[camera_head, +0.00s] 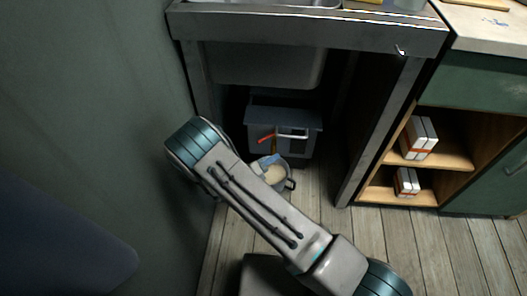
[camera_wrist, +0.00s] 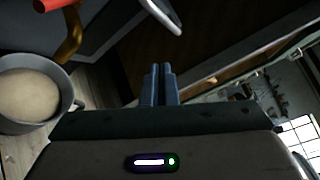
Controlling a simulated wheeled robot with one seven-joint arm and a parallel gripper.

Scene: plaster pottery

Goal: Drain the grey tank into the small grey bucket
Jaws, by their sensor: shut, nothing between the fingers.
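The grey tank (camera_head: 262,116) stands on the floor under the sink, with a pale handle on its front. Its red lever (camera_head: 266,138) sticks out to the left; it also shows at the top of the wrist view (camera_wrist: 58,4). A brass spout (camera_wrist: 70,42) reaches down beside the bucket's far edge. The small grey bucket (camera_wrist: 67,92) stands upright in front of the tank and holds pale, cloudy liquid. In the head view my arm partly covers the bucket (camera_head: 284,187). My gripper (camera_wrist: 160,72) is shut and empty, right of the bucket. I cannot tell whether liquid is flowing.
The metal sink frame (camera_head: 300,30) is above the tank, with a leg (camera_head: 380,130) to the right. A wooden shelf unit (camera_head: 440,160) with white boxes stands further right. A green wall (camera_head: 90,90) closes the left side. Plank floor is clear at lower right.

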